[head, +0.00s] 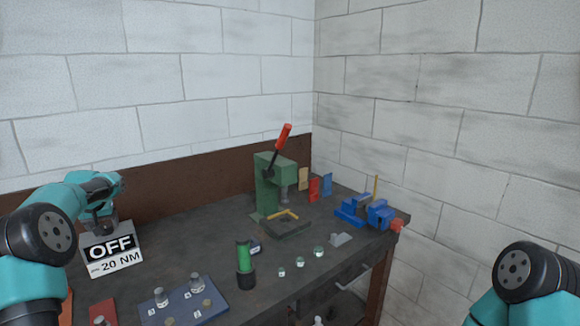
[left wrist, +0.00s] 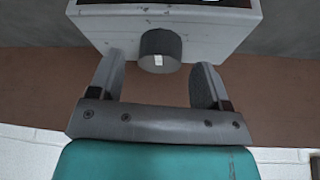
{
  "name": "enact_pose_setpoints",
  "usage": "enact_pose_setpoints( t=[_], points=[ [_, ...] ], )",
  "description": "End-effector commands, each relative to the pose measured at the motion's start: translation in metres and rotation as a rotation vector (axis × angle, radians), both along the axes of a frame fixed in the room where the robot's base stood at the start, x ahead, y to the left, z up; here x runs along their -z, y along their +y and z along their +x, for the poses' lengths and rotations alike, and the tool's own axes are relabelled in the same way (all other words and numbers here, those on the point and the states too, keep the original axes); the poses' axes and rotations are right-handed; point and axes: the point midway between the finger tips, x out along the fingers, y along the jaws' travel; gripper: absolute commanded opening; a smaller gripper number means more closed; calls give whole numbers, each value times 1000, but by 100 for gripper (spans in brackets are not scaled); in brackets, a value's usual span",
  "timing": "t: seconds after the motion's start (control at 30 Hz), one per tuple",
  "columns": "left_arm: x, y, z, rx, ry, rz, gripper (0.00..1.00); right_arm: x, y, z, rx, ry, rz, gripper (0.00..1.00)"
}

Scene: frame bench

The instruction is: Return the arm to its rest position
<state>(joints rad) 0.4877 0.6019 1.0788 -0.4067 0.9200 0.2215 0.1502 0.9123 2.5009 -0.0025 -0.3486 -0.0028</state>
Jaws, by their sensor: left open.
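My left gripper (head: 103,210) is at the left of the bench, just behind and above a light grey box with a display (head: 112,250) reading "OFF" and "20 NM". In the left wrist view the fingers of my left gripper (left wrist: 157,80) are spread apart. A dark round knob (left wrist: 160,44) on the box (left wrist: 215,22) shows between the fingertips, with a gap on each side. Nothing is held. My right arm (head: 530,280) shows only in part at the lower right; its gripper is out of view.
The dark bench (head: 190,250) carries a green press (head: 268,185) with a red-handled lever, a blue vise (head: 365,213), a green and black cylinder (head: 244,265) and a blue tray (head: 213,307) with small parts. Brick walls stand behind and at right.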

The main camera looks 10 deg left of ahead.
Motion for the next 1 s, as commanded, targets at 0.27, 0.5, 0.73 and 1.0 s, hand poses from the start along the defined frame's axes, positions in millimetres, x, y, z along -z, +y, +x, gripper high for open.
enact_pose_setpoints(
  t=[0.27,0.5,0.73,1.0],
  points=[
    [18,5,5,72,-1,0,71,0,0,0,0,0,0,43],
    [18,5,5,190,1,-1,71,0,0,0,0,0,0,43],
    [17,6,5,303,-1,-1,71,0,0,0,0,0,0,43],
    [17,7,5,441,0,0,71,0,0,0,0,0,0,43]
  ],
)
